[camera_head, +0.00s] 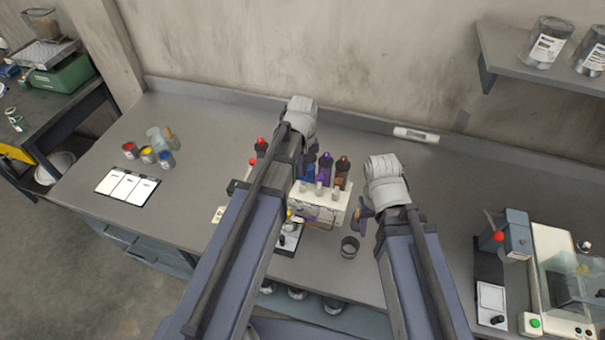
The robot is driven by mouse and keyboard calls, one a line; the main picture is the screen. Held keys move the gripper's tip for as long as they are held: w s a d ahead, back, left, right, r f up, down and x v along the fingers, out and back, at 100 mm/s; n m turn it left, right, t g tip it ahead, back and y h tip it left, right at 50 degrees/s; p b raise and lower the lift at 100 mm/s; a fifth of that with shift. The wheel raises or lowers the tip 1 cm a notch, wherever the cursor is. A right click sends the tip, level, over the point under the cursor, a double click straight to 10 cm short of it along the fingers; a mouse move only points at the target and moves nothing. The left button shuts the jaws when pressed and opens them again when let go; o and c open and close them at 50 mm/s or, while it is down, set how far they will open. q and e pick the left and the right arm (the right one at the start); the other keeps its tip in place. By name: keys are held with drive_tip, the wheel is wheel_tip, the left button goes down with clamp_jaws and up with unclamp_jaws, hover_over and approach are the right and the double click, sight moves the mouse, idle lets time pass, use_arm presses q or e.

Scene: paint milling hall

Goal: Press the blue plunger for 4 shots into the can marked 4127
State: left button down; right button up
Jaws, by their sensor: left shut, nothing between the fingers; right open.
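The dispenser (318,205) is a pale block on the bench with dark bottles along its back, among them a purple one (325,166) and a brown one (342,170). Pale nozzles or plungers line its front. My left forearm covers its left part, and I cannot make out a blue plunger. My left gripper (306,152) is shut at the dispenser, mostly hidden by my forearm; contact cannot be seen. My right gripper (362,213) is open and empty, just right of the dispenser. A small grey open can (349,247) stands in front; I read no number on it.
Small red, yellow and blue paint pots (147,154) and a board with white cards (128,186) lie at left. A scale (288,238) sits partly behind my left arm. Machines with a red knob (498,237) and a green button (535,323) stand at right.

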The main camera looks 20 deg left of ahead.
use_arm(q)
drive_tip(key=shift+f, duration=0.3)
drive_tip(key=shift+r, duration=0.15)
drive_tip(key=shift+r+p, duration=1.65)
drive_tip(key=shift+f+b, duration=1.75)
drive_tip(key=shift+r+p, duration=1.75)
